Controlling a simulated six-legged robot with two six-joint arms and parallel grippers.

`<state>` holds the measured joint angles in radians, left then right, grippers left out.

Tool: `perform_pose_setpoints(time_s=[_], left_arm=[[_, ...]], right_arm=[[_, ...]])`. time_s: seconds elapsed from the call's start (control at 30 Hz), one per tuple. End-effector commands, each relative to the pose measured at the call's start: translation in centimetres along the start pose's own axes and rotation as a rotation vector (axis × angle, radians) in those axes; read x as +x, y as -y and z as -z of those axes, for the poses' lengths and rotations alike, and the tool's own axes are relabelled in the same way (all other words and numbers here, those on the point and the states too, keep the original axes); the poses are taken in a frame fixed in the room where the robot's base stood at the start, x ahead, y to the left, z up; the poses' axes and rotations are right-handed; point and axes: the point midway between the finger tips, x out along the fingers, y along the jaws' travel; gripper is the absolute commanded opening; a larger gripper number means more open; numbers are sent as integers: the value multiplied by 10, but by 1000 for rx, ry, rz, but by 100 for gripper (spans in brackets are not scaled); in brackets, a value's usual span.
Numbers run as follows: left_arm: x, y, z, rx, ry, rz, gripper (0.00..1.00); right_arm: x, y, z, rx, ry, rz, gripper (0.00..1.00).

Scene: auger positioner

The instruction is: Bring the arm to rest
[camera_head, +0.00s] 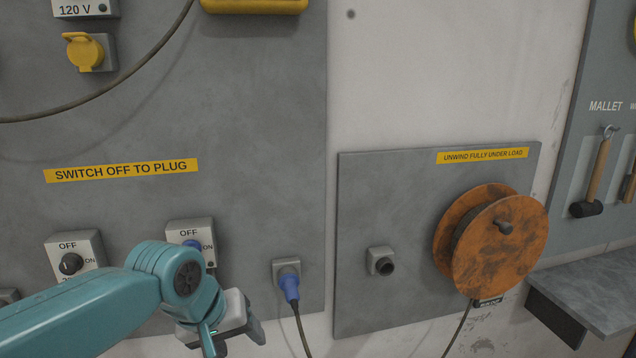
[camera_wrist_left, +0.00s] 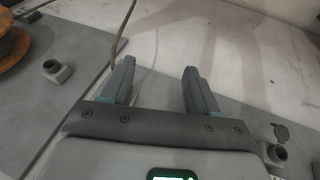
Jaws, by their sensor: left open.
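My left arm (camera_head: 90,310) is teal and reaches in from the lower left of the head view. It is in front of the lower part of the grey switch panel. My left gripper (camera_head: 236,333) is at its end, below a switch box with a blue knob and left of a blue plug. In the left wrist view my left gripper (camera_wrist_left: 158,75) has its two dark fingers apart with nothing between them. A thin cable shows beyond the fingertips. My right gripper is in neither view.
The blue plug (camera_head: 290,287) sits in a wall socket, its cable hanging down. An orange cable reel (camera_head: 505,250) and an outlet (camera_head: 381,262) are on the panel to the right. A grey shelf (camera_head: 590,290) juts out at far right. A mallet (camera_head: 596,175) hangs above it.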

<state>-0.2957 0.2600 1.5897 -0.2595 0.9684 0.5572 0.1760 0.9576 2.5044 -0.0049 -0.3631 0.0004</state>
Motion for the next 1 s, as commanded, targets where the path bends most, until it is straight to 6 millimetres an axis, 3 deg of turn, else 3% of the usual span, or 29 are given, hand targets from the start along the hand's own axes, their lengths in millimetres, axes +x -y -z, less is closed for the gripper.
perform_pose_setpoints(time_s=[0.17,0.27,0.37,0.4,0.53,0.6,0.7,0.8,0.9,1.0], left_arm=[[72,13,-21,29,66,-7,60],[121,26,-44,43,111,-18,60],[181,48,-85,48,172,-34,60],[205,59,-107,47,198,-41,60],[265,96,-190,25,270,-60,60],[282,113,-234,8,300,-63,60],[293,132,-288,-10,333,-60,60],[295,142,-323,-21,352,-54,60],[294,147,-339,-25,356,-49,60],[294,148,-342,-24,356,-48,60]], right_arm=[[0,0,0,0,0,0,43],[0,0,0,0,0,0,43],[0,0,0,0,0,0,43],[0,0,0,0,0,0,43],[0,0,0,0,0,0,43],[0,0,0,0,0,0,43],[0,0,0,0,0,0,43],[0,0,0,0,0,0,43],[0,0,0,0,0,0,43],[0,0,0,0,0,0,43]])
